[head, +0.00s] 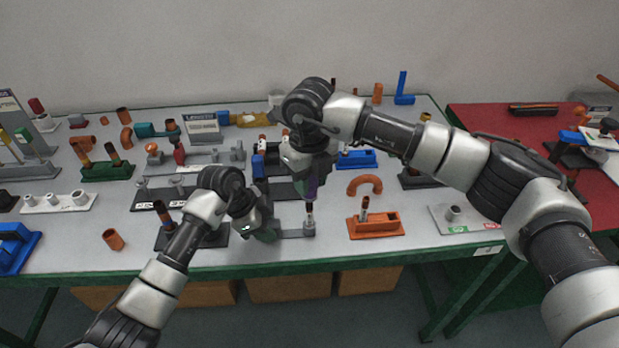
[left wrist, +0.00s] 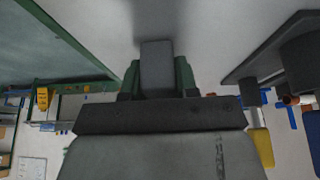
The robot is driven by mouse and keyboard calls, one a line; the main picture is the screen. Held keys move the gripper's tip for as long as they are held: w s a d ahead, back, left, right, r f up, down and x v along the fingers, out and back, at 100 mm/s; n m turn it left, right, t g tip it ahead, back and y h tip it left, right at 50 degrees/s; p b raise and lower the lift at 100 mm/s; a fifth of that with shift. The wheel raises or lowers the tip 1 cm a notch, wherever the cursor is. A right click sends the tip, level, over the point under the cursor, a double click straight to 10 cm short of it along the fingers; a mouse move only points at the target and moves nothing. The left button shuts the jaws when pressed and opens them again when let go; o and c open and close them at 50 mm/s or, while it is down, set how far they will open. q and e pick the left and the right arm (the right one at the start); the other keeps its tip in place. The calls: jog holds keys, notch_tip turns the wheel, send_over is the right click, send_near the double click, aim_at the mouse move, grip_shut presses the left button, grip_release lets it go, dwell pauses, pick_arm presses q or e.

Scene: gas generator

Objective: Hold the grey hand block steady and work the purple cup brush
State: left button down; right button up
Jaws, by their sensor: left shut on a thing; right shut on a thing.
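The grey hand block (head: 292,234) lies low near the table's front edge, and a short copper-and-dark upright piece (head: 309,210) stands at its right end. My left gripper (head: 267,236) is shut on the block's left end. In the left wrist view the grey block (left wrist: 157,68) sits between the two green fingers (left wrist: 157,82). My right gripper (head: 311,176) is shut on the purple cup brush (head: 312,189), pointing down just above the upright piece. Most of the brush is hidden by the gripper, and I cannot tell whether it touches the upright piece.
An orange tray (head: 377,229) with an upright copper pipe stands to the right, with an orange bend (head: 364,184) behind it. An orange cup (head: 113,240) stands at the front left. Several racks and fittings crowd the back. A red table (head: 490,118) adjoins at right.

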jog(key=shift+f, duration=0.1)
dwell(0.3)
jog(key=shift+f, duration=1.55)
